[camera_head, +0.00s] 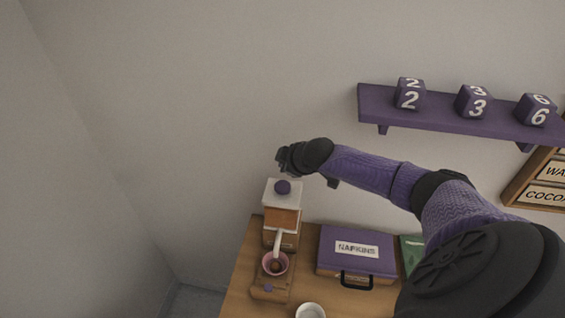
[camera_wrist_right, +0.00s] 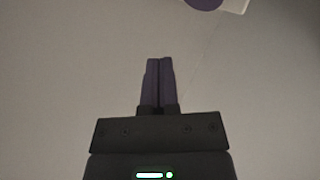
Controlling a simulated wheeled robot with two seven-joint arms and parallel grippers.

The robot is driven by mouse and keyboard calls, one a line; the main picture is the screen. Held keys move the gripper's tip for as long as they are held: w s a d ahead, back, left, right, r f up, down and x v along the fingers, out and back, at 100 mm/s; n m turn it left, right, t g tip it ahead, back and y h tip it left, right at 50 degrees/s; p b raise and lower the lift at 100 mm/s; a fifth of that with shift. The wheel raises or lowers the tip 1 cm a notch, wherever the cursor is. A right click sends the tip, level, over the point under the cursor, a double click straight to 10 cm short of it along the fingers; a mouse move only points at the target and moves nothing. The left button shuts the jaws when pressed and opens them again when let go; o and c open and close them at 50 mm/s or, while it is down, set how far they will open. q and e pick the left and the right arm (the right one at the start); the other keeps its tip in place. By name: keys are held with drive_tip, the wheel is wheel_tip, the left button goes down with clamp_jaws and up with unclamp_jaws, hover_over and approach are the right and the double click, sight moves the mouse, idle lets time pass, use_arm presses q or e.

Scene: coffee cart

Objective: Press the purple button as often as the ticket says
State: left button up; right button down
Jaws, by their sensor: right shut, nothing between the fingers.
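The purple button (camera_head: 283,187) is a round dome on the white top of a dispenser (camera_head: 282,217) with an orange body. In the right wrist view the purple button (camera_wrist_right: 203,3) is cut by the top edge, on its white top. My right gripper (camera_head: 283,160) is above the button and slightly apart from it in the head view. In the wrist view my right gripper (camera_wrist_right: 159,62) is shut and empty, its purple fingers together. I cannot make out a ticket. My left gripper is not in view.
A pink cup (camera_head: 287,264) stands under the dispenser's spout, on a wooden base. A purple napkins case (camera_head: 358,262) and a white cup (camera_head: 310,311) are on the table. A purple shelf (camera_head: 440,112) holds number cubes; a menu board (camera_head: 540,190) hangs at right.

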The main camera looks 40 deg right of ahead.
idle(0.6)
drive_tip(key=shift+w+d+r+n, duration=0.1)
drive_tip(key=shift+w+r+n, duration=0.15)
drive_tip(key=shift+r+n, duration=0.05)
drive_tip(key=w+a+r+n+t+b, duration=0.1)
drive_tip(key=w+r+n+t+b, duration=0.1)
drive_tip(key=w+r+n+t, duration=0.55)
drive_tip(key=s+a+r+n+g+y+b, duration=0.15)
drive_tip(key=a+n+y, duration=0.25)
drive_tip(key=n, duration=0.8)
drive_tip(key=s+a+r+n+y, duration=0.25)
drive_tip(key=a+n+y, duration=0.2)
drive_tip(key=n, duration=0.65)
wheel_tip(320, 180, down, 6)
drive_tip(key=s+f+n+g+h+b, duration=0.15)
drive_tip(key=n+g, duration=0.45)
drive_tip(key=n, duration=1)
drive_tip(key=s+d+n+g+h, duration=0.1)
drive_tip(key=s+d+n+h, duration=0.1)
drive_tip(key=d+n+h, duration=0.4)
drive_tip(key=d+h, duration=0.1)
drive_tip(key=d, duration=0.2)
drive_tip(key=shift+f+g, duration=0.3)
drive_tip(key=shift+g, duration=0.1)
